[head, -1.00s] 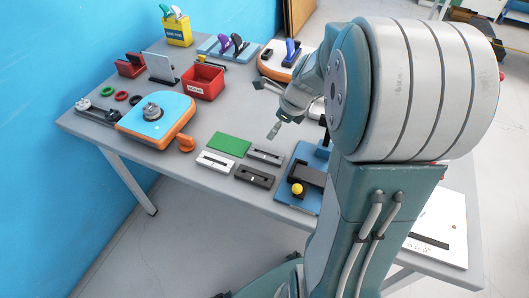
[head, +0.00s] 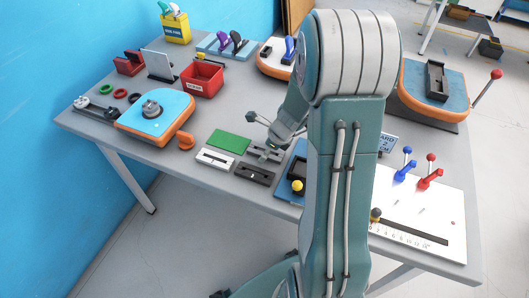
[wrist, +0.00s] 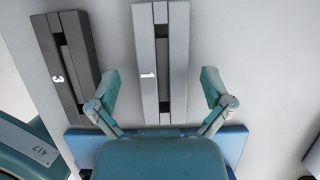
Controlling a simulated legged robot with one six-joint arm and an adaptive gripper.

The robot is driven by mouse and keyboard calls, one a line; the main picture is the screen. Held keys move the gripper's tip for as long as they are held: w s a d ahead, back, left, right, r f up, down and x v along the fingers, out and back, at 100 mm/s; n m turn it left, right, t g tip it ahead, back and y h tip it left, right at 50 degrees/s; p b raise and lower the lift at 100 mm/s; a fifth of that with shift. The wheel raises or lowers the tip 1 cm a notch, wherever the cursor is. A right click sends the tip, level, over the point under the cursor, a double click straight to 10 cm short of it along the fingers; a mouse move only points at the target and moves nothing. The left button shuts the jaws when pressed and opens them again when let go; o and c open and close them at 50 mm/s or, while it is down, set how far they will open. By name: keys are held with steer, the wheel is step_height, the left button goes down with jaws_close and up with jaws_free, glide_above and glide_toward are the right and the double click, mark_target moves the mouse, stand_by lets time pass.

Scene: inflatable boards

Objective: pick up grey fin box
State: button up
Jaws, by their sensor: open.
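In the wrist view, the grey box (wrist: 179,60) bears a white "1" and lies lengthwise between the two fingers. My gripper (head: 262,133) is open and empty over it, with one finger on each side of the box and gaps between. The fingertips also show in the wrist view (wrist: 160,80). I cannot tell how high they are above the table. In the head view a finger partly covers the box.
A black fin box (head: 255,174), marked "3" in the wrist view (wrist: 84,80), lies close beside the grey one. A white box (head: 215,158) and the green pad (head: 229,142) are near. A red bin (head: 202,80) is farther back.

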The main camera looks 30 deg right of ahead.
steer(key=shift+d, duration=0.35)
steer(key=c, duration=1.1)
steer(key=shift+a, duration=0.1)
steer(key=shift+c, duration=0.6)
steer(key=shift+a, duration=0.15)
